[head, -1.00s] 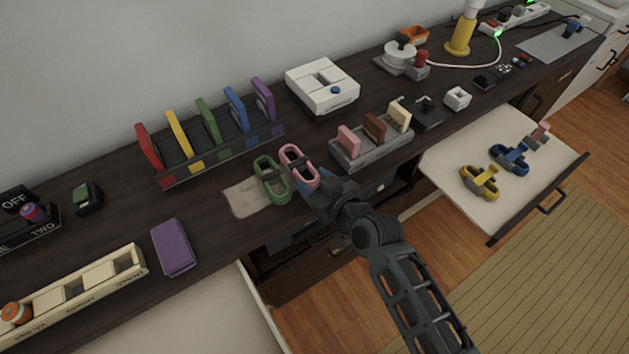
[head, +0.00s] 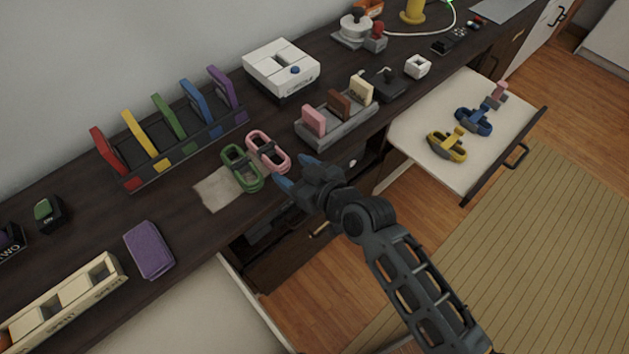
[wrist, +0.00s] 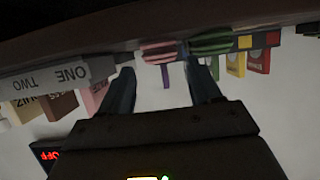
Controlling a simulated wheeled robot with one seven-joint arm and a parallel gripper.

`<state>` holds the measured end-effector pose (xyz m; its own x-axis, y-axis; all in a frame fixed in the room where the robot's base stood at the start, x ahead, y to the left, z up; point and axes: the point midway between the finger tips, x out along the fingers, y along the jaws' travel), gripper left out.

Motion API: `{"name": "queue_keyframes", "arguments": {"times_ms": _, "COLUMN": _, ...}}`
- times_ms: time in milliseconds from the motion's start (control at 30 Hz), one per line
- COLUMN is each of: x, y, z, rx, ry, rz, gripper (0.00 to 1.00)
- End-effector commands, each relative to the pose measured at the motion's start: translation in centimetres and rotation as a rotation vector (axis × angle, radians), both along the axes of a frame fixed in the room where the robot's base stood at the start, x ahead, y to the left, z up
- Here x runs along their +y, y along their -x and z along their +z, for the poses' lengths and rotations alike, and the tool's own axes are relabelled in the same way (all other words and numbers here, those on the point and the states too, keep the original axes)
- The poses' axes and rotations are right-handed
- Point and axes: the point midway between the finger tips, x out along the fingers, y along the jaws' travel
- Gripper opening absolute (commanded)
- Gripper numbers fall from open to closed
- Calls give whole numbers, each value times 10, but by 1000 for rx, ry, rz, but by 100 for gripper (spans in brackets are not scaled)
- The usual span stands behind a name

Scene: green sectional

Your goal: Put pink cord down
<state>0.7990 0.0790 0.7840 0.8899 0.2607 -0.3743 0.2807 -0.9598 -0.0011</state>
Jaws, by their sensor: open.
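The pink cord (head: 267,151), a looped bundle, lies on the dark counter beside the green cord (head: 241,168), close to its right side. My gripper (head: 281,176) is open and empty, a little in front of the pink cord and apart from it, near the counter's front edge. In the wrist view, the pink cord (wrist: 158,52) and the green cord (wrist: 211,42) show beyond the spread fingers (wrist: 162,85), with nothing between the fingertips.
A beige cloth (head: 215,192) lies at the green cord's left. A grey holder (head: 345,128) with pink, brown and cream blocks stands to the right. Colored upright folders (head: 170,120) stand behind. An open drawer (head: 415,155) holds yellow and blue cords.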

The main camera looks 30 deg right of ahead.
Motion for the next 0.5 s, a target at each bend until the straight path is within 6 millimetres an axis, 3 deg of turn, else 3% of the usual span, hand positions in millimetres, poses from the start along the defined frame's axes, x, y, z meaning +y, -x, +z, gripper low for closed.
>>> {"name": "queue_keyframes", "arguments": {"times_ms": 200, "x": -12, "y": 42, "z": 15, "rx": 1, "ry": 0, "rz": 0, "gripper": 63}}
{"name": "queue_keyframes", "arguments": {"times_ms": 500, "x": -20, "y": 71, "z": 29, "rx": 1, "ry": -1, "rz": 1, "gripper": 63}}
